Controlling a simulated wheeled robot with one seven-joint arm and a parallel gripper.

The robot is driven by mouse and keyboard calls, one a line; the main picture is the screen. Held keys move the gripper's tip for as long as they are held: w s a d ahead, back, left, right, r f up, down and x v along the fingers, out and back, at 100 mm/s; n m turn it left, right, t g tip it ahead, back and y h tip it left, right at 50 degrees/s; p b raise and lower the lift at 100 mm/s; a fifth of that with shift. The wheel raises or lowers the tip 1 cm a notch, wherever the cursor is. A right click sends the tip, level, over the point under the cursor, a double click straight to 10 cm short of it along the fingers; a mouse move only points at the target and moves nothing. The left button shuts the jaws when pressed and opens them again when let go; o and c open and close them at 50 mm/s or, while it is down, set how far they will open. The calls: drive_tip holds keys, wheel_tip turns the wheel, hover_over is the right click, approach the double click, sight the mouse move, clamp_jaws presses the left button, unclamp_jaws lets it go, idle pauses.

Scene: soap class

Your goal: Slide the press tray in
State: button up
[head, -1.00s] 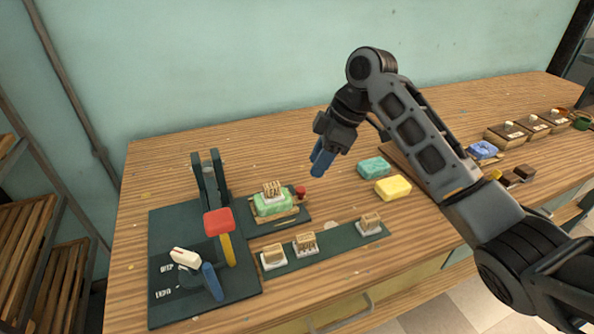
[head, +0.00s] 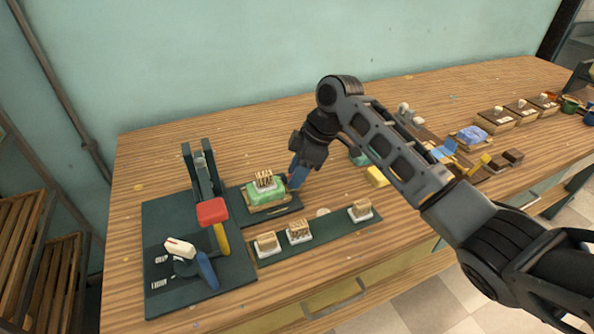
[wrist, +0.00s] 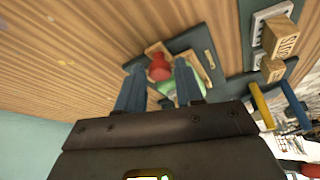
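The press tray is a wooden tray (head: 271,208) on a dark base plate. It carries a green soap (head: 262,195) with a wooden letter stamp (head: 264,180) on top. The tray's red knob (wrist: 158,68) shows in the wrist view. My gripper (wrist: 158,72) is open, with its two blue fingers apart and the knob between their tips. I cannot tell whether either finger touches it. In the head view my gripper (head: 297,176) is at the tray's right end and mostly hides the knob. The press (head: 205,180), with a red-topped lever (head: 213,211), stands left of the tray.
A dark strip (head: 330,236) with several wooden stamps lies in front of the tray. A yellow soap (head: 377,177) sits to the right, near my arm. Bare wood lies behind the tray.

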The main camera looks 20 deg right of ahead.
clamp_jaws()
drive_tip(key=a+p, duration=0.2)
drive_tip(key=a, duration=1)
drive_tip(key=shift+a+r, duration=0.1)
drive_tip(key=shift+a, duration=0.1)
drive_tip(key=shift+o, duration=0.4)
unclamp_jaws()
drive_tip(key=shift+a, duration=0.15)
drive_tip(key=v, duration=0.7)
drive_tip(key=shift+d+r, duration=0.25)
drive_tip(key=shift+r, duration=0.05)
